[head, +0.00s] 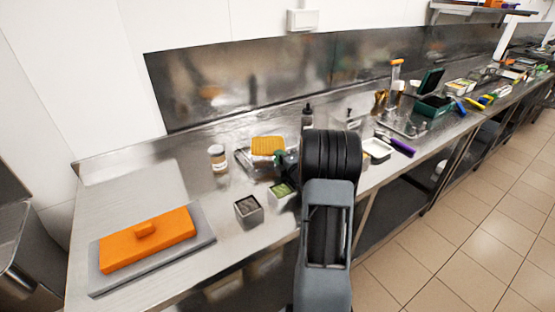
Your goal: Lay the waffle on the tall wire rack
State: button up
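A yellow-orange, grid-patterned square, which looks like the waffle (268,145), is at the middle of the steel counter, left of my arm. It appears raised above a low metallic piece (243,159) that may be a wire rack; whether it rests there or is held up is unclear. My gripper (284,160) shows only in part at the waffle's lower right edge. My black and grey arm hides most of it, so its fingers and any grip cannot be made out. I cannot pick out a tall wire rack for certain.
Near the waffle stand a lidded jar (218,158), a grey container (248,210), a container with green contents (283,193) and a dark bottle (307,115).

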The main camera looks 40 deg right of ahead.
jog(key=shift+o, duration=0.8)
jog(key=shift+r+p, duration=0.2)
jog(key=shift+p, duration=0.1)
jog(key=shift+s+f, duration=0.1)
jog(key=shift+s, duration=0.25)
jog(key=s, duration=0.3)
jog(key=s+b, duration=0.1)
jog(key=s, duration=0.3)
jog(key=s+b, duration=0.1)
jog(key=s, duration=0.3)
jog(key=shift+s+a, duration=0.15)
jog(key=shift+a, duration=0.25)
